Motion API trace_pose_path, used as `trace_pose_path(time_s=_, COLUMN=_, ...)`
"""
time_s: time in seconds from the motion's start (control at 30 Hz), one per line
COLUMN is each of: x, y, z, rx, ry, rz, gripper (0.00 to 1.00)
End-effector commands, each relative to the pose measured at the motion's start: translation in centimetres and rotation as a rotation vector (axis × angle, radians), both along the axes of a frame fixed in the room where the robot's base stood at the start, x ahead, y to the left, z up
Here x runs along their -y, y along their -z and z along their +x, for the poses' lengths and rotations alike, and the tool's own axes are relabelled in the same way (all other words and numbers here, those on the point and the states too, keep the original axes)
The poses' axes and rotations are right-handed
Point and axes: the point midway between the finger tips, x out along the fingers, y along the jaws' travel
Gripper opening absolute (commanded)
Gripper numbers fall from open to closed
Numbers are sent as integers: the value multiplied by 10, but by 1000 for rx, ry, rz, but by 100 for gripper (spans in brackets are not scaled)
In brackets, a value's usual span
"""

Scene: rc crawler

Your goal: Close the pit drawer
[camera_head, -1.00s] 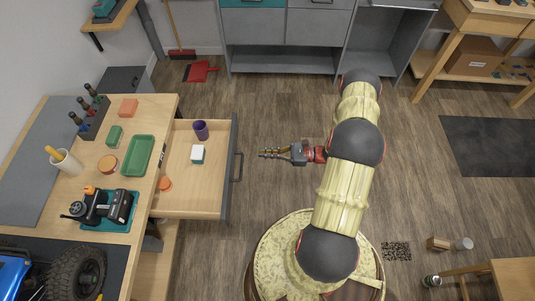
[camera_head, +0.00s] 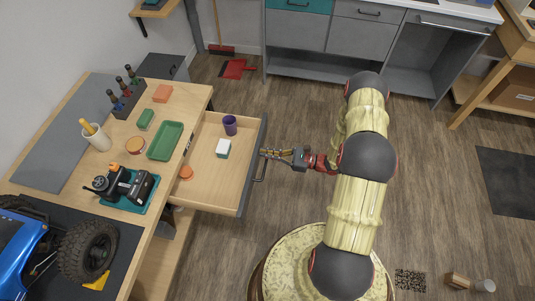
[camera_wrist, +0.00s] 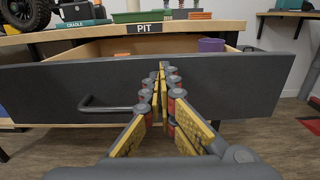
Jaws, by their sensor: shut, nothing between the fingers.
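The pit drawer (camera_head: 212,185) is pulled out from the right side of the workbench, with a wooden inside and a dark grey front. It holds a purple cup (camera_head: 230,125), a white and green block (camera_head: 223,148) and an orange round piece (camera_head: 185,172). Its front (camera_wrist: 225,85) fills the middle of the wrist view, below the "PIT" label (camera_wrist: 144,28). The bar handle (camera_wrist: 105,104) is left of my fingers there. My gripper (camera_head: 264,153) is shut and empty, pointing at the drawer front near the handle's far end. Whether the fingertips touch the front I cannot tell.
The workbench (camera_head: 165,105) carries a green tray (camera_head: 166,140), a small vehicle on a teal stand (camera_head: 124,187) and a bottle rack (camera_head: 127,97). A large blue crawler (camera_head: 25,250) stands at the near left. Open floor (camera_head: 300,110) lies right of the drawer.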

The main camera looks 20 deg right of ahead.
Motion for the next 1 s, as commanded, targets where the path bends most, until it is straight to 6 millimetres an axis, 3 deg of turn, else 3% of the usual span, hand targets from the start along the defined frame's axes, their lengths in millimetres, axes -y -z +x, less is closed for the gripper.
trace_pose_path(time_s=0.17, x=-3, y=0, z=2, rx=0, ry=-1, rz=0, gripper=0)
trace_pose_path(time_s=0.37, x=-23, y=0, z=15, rx=0, ry=-4, rz=0, gripper=0)
trace_pose_path(time_s=1.0, x=-159, y=1, z=113, rx=2, ry=-6, rz=0, gripper=0)
